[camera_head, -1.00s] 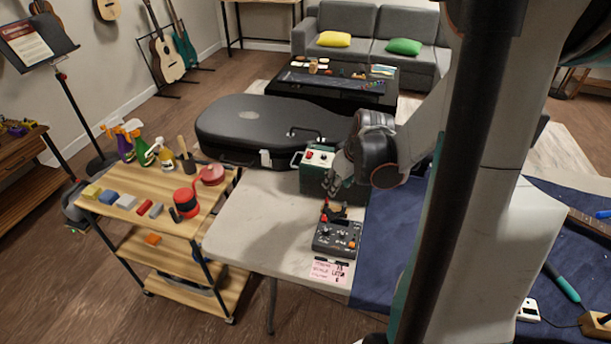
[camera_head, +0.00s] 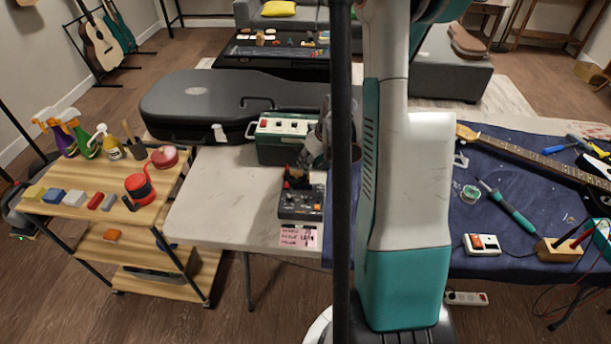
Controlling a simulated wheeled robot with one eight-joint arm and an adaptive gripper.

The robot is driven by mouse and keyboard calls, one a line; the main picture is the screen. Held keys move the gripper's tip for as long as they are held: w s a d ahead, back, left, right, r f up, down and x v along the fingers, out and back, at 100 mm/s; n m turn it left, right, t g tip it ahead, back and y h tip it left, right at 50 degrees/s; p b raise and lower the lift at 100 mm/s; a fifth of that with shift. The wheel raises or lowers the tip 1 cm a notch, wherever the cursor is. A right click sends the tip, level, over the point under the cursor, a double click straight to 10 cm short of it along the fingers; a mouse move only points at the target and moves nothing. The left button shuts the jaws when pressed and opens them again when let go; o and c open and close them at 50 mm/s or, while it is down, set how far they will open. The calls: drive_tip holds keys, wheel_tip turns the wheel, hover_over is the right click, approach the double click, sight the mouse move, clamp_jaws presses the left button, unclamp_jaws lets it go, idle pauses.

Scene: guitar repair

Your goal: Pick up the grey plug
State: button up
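I cannot make out a grey plug for certain in the head view. My gripper (camera_head: 310,158) is small in the picture, just right of the green amp-like box (camera_head: 284,142) and above the back edge of the black pedal (camera_head: 300,204). A dark pole and my arm hide part of it, and I cannot tell whether its fingers are open or hold anything. Small red and dark pieces (camera_head: 295,180) sit at the back of the pedal, just below the gripper.
The pale table (camera_head: 215,205) is clear left of the pedal. A black guitar case (camera_head: 200,105) lies behind. A wooden cart (camera_head: 85,205) with bottles and blocks stands left. On the blue cloth (camera_head: 465,235) at right lie a guitar neck and a soldering iron (camera_head: 510,208).

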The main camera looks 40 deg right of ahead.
drive_tip(key=b+x, duration=0.2)
drive_tip(key=x, duration=0.3)
drive_tip(key=shift+a+f+b, duration=0.1)
drive_tip(key=shift+a+b, duration=0.05)
drive_tip(key=shift+b, duration=0.15)
drive_tip(key=shift+s, duration=0.1)
drive_tip(key=shift+c, duration=0.6)
clamp_jaws()
